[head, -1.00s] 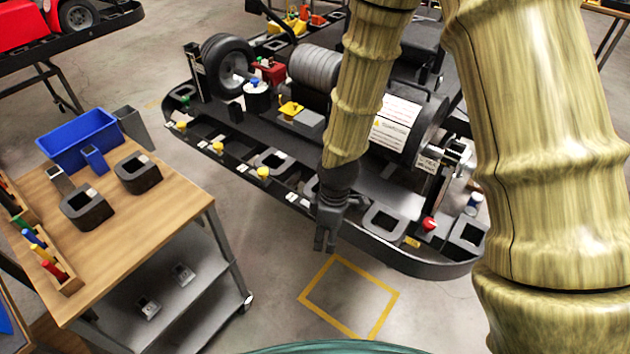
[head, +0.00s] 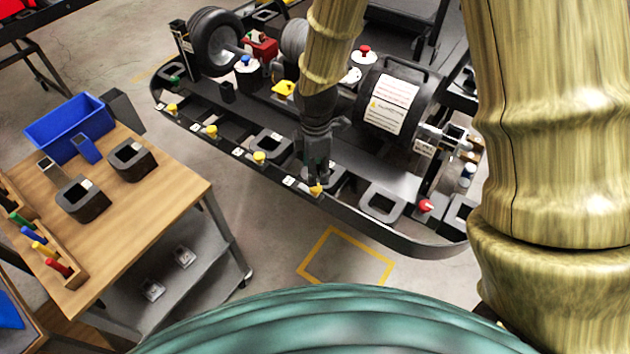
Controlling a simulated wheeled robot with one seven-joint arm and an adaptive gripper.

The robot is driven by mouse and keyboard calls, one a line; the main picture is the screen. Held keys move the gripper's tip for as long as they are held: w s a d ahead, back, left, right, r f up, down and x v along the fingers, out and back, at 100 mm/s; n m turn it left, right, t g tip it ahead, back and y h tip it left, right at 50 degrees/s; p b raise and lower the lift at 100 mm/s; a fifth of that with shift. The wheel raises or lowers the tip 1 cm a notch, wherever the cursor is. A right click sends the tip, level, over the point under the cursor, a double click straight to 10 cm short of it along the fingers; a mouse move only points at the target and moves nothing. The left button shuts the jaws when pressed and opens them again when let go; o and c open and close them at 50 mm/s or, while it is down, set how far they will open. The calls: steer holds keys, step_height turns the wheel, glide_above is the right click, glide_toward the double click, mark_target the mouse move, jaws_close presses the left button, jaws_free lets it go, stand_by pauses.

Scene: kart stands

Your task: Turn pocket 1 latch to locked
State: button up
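A row of yellow latches runs along the near rim of the black kart stand (head: 410,245). They include one at the left (head: 172,107), a second (head: 211,131), a third (head: 259,157), and an orange-yellow one (head: 316,190) below my gripper. Square-rimmed pockets lie along the rim, one (head: 381,201) right of my gripper. The small white labels are too small to read, so I cannot tell which latch is pocket 1's. My gripper (head: 317,178) points down with its fingertips at or just above the orange-yellow latch. Contact and finger opening are unclear.
A red knob (head: 426,205) stands on the rim to the right. A motor with a white label (head: 394,103) and a tyre (head: 216,42) stand behind. A wooden-topped cart (head: 150,215) with a blue bin (head: 68,126) is at left. The yellow-marked floor (head: 345,260) is clear.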

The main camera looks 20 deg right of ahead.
steer(key=shift+f+p, duration=0.9)
steer(key=shift+f, duration=2.5)
steer(key=shift+s, duration=0.1)
steer(key=shift+c, duration=0.3)
steer(key=c, duration=1)
